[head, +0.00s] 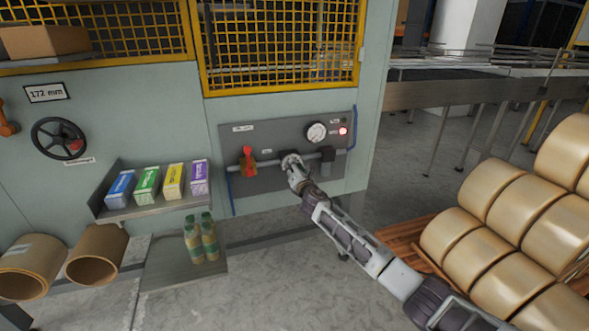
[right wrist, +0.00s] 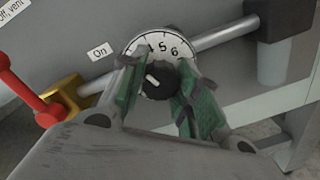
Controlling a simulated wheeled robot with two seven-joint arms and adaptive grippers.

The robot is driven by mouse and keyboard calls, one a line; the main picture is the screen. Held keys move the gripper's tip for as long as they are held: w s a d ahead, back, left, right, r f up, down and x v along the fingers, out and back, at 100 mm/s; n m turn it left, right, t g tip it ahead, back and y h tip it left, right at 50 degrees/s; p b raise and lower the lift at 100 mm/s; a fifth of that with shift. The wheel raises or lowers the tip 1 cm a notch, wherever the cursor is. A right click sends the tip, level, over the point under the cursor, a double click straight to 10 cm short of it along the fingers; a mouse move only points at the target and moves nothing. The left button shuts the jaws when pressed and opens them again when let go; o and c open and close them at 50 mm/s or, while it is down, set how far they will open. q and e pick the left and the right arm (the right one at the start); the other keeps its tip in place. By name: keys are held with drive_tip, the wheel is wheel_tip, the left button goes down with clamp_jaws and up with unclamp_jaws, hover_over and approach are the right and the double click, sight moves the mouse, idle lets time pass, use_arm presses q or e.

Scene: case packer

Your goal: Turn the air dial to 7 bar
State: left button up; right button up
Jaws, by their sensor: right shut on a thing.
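The air dial is a black knob (right wrist: 160,80) in front of a white numbered scale (right wrist: 150,44) in the right wrist view. The numbers 5 and 6 are readable, with part of another to their left. A white mark on the knob points to the upper left. My right gripper (right wrist: 158,88) is shut on the knob, with a green-padded finger on each side. In the head view my right gripper (head: 293,163) is at the pipe on the grey panel (head: 215,135) and hides the dial. My left gripper is not in view.
A red-handled valve (head: 247,158) with a brass body sits on the pipe left of my right gripper. A round gauge (head: 316,132) and a lit red lamp (head: 343,131) are above right. A shelf (head: 150,208) with coloured cartons is at left; large tan rolls (head: 505,235) stand at right.

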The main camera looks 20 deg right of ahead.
drive_tip(key=shift+m, duration=0.6)
drive_tip(key=shift+m+p, duration=0.4)
drive_tip(key=shift+m, duration=0.5)
drive_tip(key=m+p, duration=0.1)
drive_tip(key=m, duration=0.2)
drive_tip(key=m+p, duration=0.1)
drive_tip(key=m, duration=0.3)
drive_tip(key=m+p, duration=0.1)
drive_tip(key=m, duration=0.3)
drive_tip(key=shift+g+y+p, duration=0.3)
drive_tip(key=shift+y, duration=0.1)
drive_tip(key=m+p, duration=0.2)
drive_tip(key=m, duration=0.3)
drive_tip(key=shift+d+m+y+p, duration=0.1)
drive_tip(key=shift+m+y+p, duration=0.2)
drive_tip(key=shift+m+p, duration=0.1)
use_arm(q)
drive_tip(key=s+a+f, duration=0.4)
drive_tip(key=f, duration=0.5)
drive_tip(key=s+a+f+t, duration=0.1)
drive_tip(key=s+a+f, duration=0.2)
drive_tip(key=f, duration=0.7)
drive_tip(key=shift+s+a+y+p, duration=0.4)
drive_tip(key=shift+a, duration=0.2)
use_arm(e)
drive_tip(key=shift+f+m, duration=0.1)
drive_tip(key=shift+m, duration=0.9)
